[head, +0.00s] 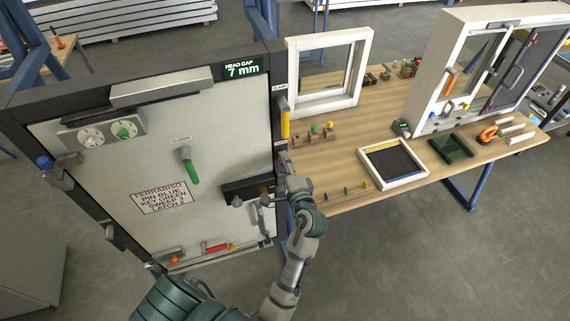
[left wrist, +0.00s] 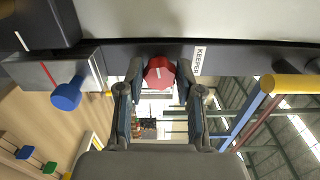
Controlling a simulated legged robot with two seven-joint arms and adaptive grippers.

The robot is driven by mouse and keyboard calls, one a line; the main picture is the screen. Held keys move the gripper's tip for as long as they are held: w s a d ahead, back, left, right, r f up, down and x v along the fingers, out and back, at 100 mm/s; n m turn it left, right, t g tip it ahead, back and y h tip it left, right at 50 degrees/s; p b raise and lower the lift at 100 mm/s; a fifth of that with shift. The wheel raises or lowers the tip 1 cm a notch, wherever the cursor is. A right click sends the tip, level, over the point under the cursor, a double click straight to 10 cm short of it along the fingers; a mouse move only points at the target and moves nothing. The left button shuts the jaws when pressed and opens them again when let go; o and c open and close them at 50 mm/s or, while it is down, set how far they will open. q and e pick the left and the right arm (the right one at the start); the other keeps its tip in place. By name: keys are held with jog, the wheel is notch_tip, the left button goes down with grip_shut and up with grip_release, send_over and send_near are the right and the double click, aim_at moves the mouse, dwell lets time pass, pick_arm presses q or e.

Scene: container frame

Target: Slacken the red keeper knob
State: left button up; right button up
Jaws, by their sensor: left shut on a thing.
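The red keeper knob (left wrist: 160,73) sits on the dark frame edge, beside a small white label reading KEEPER (left wrist: 198,60). In the head view my left gripper (head: 285,168) is at the right edge of the door frame, and I cannot make out the knob there. My right gripper is in neither view.
A yellow handle (head: 285,122) is above my gripper. A blue knob (left wrist: 66,95) is near the fingers. The wooden bench (head: 340,155) stands close on the right.

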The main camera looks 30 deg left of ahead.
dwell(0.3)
pick_arm(q)
jog(key=o, duration=1)
jog(key=shift+w, duration=0.15)
jog(key=shift+o, duration=0.8)
jog(key=shift+w+f, duration=0.1)
jog(key=shift+w, duration=0.1)
jog(key=shift+a, duration=0.1)
jog(key=shift+s, duration=0.1)
